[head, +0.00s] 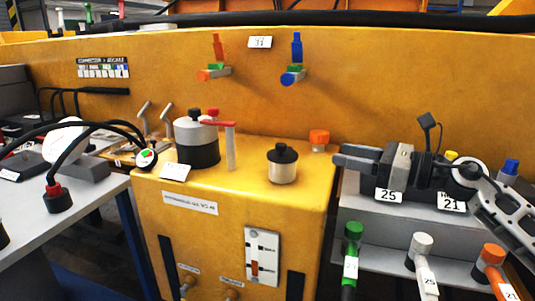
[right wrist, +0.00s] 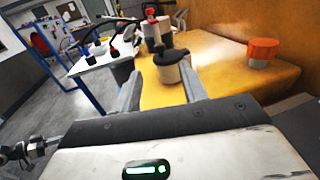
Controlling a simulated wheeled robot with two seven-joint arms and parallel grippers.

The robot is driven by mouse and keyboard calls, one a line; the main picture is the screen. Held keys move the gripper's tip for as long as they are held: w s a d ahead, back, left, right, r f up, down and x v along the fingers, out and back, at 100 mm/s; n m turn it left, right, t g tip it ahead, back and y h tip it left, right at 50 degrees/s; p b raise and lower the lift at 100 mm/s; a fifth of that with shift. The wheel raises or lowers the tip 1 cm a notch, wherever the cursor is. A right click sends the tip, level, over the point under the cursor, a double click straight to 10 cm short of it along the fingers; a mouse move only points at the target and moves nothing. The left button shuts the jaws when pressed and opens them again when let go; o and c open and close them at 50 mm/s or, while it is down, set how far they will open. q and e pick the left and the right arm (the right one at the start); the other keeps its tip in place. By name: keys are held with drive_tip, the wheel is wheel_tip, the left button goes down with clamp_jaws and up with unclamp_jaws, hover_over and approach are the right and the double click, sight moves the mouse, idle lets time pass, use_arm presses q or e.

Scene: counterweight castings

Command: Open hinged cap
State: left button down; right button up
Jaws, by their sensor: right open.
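No cap with a clearly visible hinge can be made out. A short silver canister with a black knobbed cap (head: 283,155) stands on the yellow block; its cap looks closed. In the right wrist view this canister (right wrist: 171,70) appears beyond and between the fingers, not gripped. An orange cap (head: 319,138) sits behind it to the right and also shows in the right wrist view (right wrist: 263,50). My right gripper (head: 342,159) is open and empty, right of the canister, with its fingers pointing left. My left gripper is not in view.
A larger black-and-silver cylinder (head: 197,142) and a red-handled post (head: 230,152) stand left of the canister. A yellow wall (head: 400,80) rises behind. A grey shelf (head: 375,225) lies below my right arm, with green, white and orange-capped pipes in front. A grey table (head: 90,220) stands left.

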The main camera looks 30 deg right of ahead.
drive_tip(key=f, duration=0.1)
drive_tip(key=b, duration=0.1)
approach(281, 144)
drive_tip(key=shift+f+x, duration=0.25)
drive_tip(key=shift+x, duration=2)
drive_tip(key=shift+w+r+p, duration=0.25)
drive_tip(key=shift+w+p, duration=0.1)
drive_tip(key=shift+w, duration=0.05)
drive_tip(key=shift+w+a+p, duration=0.35)
drive_tip(key=shift+w+p, duration=0.1)
drive_tip(key=shift+w, duration=0.2)
drive_tip(key=shift+p+x, duration=0.7)
drive_tip(key=shift+x, duration=0.4)
drive_tip(key=shift+w+a+f, duration=0.15)
drive_tip(key=shift+w+a, duration=0.1)
drive_tip(key=shift+w, duration=0.15)
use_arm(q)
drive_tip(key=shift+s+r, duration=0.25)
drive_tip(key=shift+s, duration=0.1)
use_arm(e)
drive_tip(key=shift+f, duration=0.1)
